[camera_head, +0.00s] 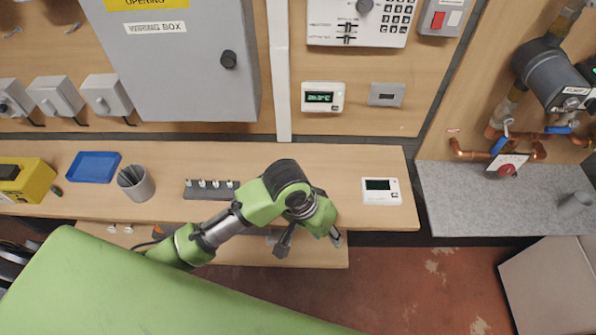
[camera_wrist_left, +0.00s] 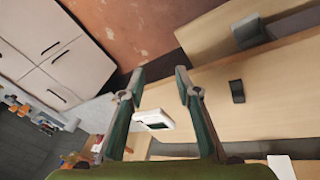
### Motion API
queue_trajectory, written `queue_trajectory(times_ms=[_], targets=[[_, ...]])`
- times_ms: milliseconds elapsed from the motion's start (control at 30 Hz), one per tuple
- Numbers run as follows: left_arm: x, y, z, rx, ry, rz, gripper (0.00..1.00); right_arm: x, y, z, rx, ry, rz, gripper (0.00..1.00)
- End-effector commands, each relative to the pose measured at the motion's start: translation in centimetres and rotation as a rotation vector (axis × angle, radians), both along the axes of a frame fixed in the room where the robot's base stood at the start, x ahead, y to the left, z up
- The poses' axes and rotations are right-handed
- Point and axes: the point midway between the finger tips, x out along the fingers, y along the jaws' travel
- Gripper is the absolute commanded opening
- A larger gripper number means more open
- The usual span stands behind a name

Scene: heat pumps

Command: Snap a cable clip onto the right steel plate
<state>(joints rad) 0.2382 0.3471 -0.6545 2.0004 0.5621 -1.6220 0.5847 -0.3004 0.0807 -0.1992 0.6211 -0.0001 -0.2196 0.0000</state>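My left gripper (camera_head: 308,240) hangs over the front edge of the bench and the lower wooden shelf. In the left wrist view, its two fingers (camera_wrist_left: 155,85) stand wide apart with nothing between their tips. A dark strip (camera_head: 211,196) holding several small whitish pieces, which may be the cable clips, lies on the bench left of the gripper. In the left wrist view, a small dark block (camera_wrist_left: 237,91) lies on a wooden surface right of the fingers; I cannot tell what it is. I cannot make out the right steel plate for certain. My right gripper is not in view.
A white display unit (camera_head: 381,190) lies on the bench right of my arm. A grey cup (camera_head: 137,186), blue tray (camera_head: 94,167) and yellow device (camera_head: 27,180) stand at the left. Small whitish pieces (camera_head: 112,228) lie on the lower shelf. The bench's right end is mostly clear.

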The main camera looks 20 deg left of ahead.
Motion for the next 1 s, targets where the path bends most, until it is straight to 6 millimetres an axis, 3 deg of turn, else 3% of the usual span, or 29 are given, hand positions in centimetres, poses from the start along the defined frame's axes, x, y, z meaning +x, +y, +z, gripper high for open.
queue_trajectory(times_ms=[33,167,433,667,1000], targets=[[1.5,0.4,0.4,0.030,0.016,0.009,0.31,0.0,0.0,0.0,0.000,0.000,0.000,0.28],[4.2,2.3,1.0,0.103,0.089,0.084,0.31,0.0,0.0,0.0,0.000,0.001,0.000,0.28],[9.6,8.4,3.7,0.245,0.188,0.335,0.31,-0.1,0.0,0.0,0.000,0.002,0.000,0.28],[11.0,10.4,4.8,0.276,0.214,0.428,0.31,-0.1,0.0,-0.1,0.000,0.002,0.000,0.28],[11.0,10.4,2.3,0.275,0.211,0.427,0.31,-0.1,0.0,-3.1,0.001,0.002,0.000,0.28]])
